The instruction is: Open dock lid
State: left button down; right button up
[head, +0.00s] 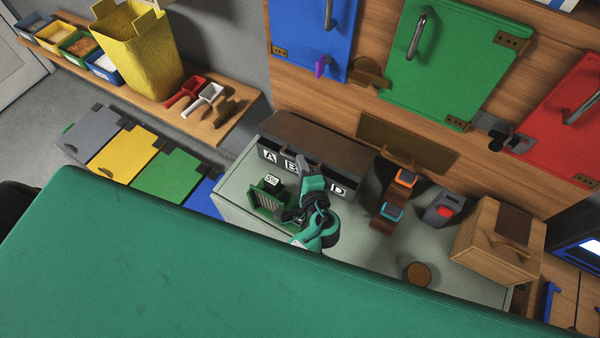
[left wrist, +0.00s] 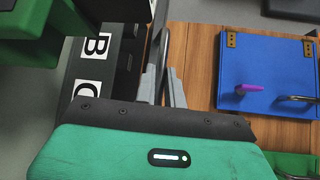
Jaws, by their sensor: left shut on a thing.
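The dock is a long dark case on the bench with white lettered plates, A, B and D, along its front (head: 268,156). Its dark brown lid (head: 330,138) lies along the top; I cannot tell whether it is raised at all. My left gripper (head: 277,165) is at the dock's front, covering the stretch between B and D. My right gripper is not in view.
A green box (head: 268,203) sits on the bench in front of the dock, close to my left gripper. A brown stand (head: 385,222) and wooden box (head: 497,242) stand to the right. Blue, green and red doors are on the wall behind.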

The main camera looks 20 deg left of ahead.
pick_arm(q)
jog(key=shift+w+d+r+p, duration=0.15)
jog(key=shift+w+r, duration=0.2)
jog(key=shift+r, duration=0.4)
jog(key=shift+w+r+p, duration=0.1)
jog(key=shift+w+r, duration=0.3)
jog(key=shift+r, duration=0.3)
jog(key=shift+w+d+r+p, duration=0.15)
jog(key=shift+w+r, duration=0.2)
jog(key=shift+r, duration=0.4)
jog(key=shift+a, duration=0.1)
jog(key=c, duration=1.5)
grip_release()
